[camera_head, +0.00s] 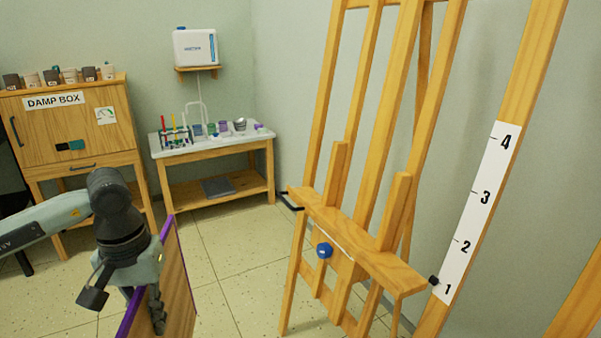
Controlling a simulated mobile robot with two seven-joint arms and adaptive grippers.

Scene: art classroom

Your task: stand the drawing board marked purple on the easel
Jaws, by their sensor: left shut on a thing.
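My left gripper (155,300) is shut on the purple-edged drawing board (178,283) at the lower left. The board is upright and seen nearly edge-on, with a wooden face and purple edges. Its lower part is cut off by the frame. The wooden easel (383,120) stands at the right, with a ledge (365,245) across its front and two short upright pegs on it. The ledge holds no board. The drawing board is left of the easel and apart from it. My right gripper is not in view.
A damp box cabinet (70,130) and a small supply table (212,150) stand behind. Tiled floor (240,265) between board and easel is clear.

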